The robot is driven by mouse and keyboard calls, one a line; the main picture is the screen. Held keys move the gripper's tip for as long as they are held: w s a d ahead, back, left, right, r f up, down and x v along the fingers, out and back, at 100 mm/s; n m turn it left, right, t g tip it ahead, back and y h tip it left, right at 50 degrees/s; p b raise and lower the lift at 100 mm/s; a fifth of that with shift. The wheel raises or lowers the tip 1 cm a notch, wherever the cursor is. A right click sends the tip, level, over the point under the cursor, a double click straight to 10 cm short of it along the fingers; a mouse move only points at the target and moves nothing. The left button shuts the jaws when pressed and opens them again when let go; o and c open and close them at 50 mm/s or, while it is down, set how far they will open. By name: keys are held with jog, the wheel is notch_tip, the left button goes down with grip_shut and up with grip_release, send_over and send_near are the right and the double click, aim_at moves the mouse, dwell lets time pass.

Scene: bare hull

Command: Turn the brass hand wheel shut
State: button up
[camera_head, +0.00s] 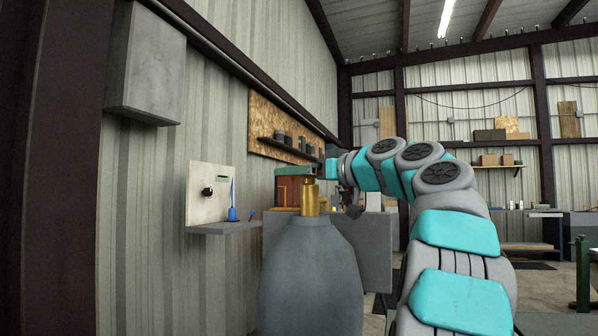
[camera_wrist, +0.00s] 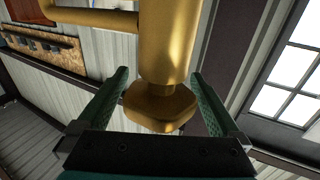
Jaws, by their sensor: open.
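A grey gas cylinder (camera_head: 310,270) stands upright in front of me with a brass valve (camera_head: 310,200) on its top. In the wrist view, the brass hand wheel (camera_wrist: 160,110) is a rounded knob at the end of the valve body (camera_wrist: 168,45). My gripper (camera_wrist: 160,82) is open, with one green finger on each side of the wheel and visible gaps between. In the head view, my wrist comes in from the right at the valve's top, and the wheel cannot be made out there. A brass pipe (camera_wrist: 95,17) leaves the valve sideways.
A reddish-brown block (camera_head: 290,190) shows just left of the valve. A pale wall panel (camera_head: 209,192) with a black knob has a small shelf (camera_head: 223,227) holding a blue item. A grey box (camera_head: 147,65) hangs on the left wall. Open floor lies at right.

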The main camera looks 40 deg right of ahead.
jog(key=shift+w, duration=0.15)
jog(key=shift+c, duration=0.4)
jog(key=c, duration=1.1)
